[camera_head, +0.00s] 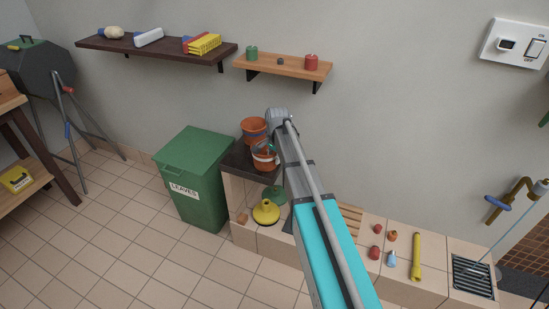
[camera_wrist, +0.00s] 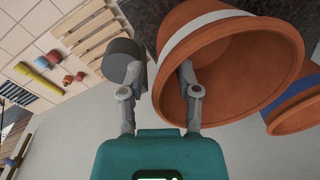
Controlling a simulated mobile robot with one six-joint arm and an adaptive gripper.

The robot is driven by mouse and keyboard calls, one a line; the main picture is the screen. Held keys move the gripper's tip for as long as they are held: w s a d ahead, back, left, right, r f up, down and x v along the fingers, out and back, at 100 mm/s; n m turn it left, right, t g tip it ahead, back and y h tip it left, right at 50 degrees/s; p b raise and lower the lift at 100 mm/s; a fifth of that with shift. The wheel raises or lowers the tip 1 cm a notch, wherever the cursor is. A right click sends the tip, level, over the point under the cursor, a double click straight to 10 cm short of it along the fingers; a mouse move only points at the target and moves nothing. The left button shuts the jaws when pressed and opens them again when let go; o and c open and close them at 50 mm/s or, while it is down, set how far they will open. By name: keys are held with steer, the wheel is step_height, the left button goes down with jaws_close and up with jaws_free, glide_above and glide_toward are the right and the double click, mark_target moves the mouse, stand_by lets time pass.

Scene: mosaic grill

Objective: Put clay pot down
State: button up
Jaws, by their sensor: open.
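A terracotta clay pot with a white band (camera_head: 265,161) stands on a dark raised surface (camera_head: 236,165) in the head view. It also fills the upper right of the wrist view (camera_wrist: 245,75), mouth toward the camera. My gripper (camera_wrist: 160,75) is open around the pot's near wall: one finger is at the mouth's inside, the other outside. I cannot tell if either finger touches it. A second terracotta pot with a blue band (camera_wrist: 298,103) stands close beside it; in the head view it is behind (camera_head: 253,127).
A dark grey round object (camera_wrist: 122,62) is close by the outer finger. A green leaves bin (camera_head: 195,180) stands left of the pots. A yellow funnel-like object (camera_head: 265,212) is below them. A small wall shelf (camera_head: 285,66) hangs above.

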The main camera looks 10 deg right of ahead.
steer(key=shift+r, duration=0.25)
step_height(320, 180, up, 12)
steer(key=s+p, duration=0.1)
steer(key=p, duration=1.1)
steer(key=shift+d, duration=0.35)
steer(key=shift+f, duration=0.1)
steer(key=shift+s, duration=0.1)
steer(key=s+a+n+g, duration=0.1)
steer(key=s+a+n, duration=0.2)
steer(key=s+n, duration=0.8)
steer(key=s, duration=1.3)
steer(key=shift+n+h, duration=0.3)
steer(key=shift+f, duration=0.1)
